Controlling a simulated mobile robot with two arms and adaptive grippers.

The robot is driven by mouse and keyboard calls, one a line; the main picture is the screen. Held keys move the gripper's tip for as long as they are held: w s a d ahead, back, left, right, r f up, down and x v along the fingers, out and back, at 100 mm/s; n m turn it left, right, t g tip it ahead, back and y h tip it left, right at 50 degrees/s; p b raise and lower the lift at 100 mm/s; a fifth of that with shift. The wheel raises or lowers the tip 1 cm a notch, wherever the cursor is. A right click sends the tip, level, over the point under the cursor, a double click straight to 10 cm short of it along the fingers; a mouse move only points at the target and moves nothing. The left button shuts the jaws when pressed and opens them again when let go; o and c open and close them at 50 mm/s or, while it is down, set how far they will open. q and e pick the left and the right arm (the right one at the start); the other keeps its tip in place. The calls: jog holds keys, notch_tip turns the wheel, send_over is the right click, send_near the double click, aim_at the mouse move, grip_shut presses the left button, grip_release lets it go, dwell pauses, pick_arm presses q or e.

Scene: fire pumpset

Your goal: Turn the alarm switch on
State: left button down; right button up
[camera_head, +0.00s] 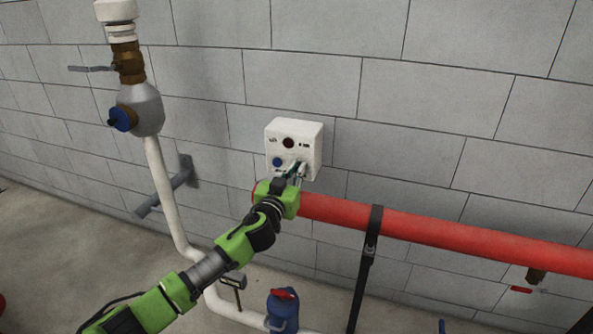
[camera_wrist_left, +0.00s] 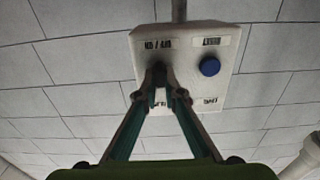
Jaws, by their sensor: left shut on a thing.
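The white alarm box (camera_head: 311,140) is fixed to the block wall, with a dark red round lamp (camera_head: 288,143) and a blue button (camera_head: 278,161) on its face. My left gripper (camera_head: 292,172) reaches up from below to the lower part of the face. In the left wrist view its fingertips (camera_wrist_left: 160,92) close around the small dark switch knob (camera_wrist_left: 159,71) on the box (camera_wrist_left: 190,91). The blue button (camera_wrist_left: 209,66) is beside it, free of the fingers. The fingers partly hide the switch, and its turned position cannot be told. My right gripper is not in view.
A thick red pipe (camera_head: 430,230) runs along the wall below the box, close to my left gripper, held by a black strap (camera_head: 368,255). A white pipe (camera_head: 161,190) with a valve stands to the left. A blue fitting (camera_head: 283,311) with a red top is below.

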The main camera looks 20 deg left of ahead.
pick_arm(q)
jog(key=shift+f, duration=0.1)
jog(key=shift+a+n+b, duration=0.2)
jog(key=shift+n+b, duration=0.1)
jog(key=shift+n, duration=5.6)
jog(key=c, duration=2.2)
grip_release()
jog(key=shift+o, duration=0.2)
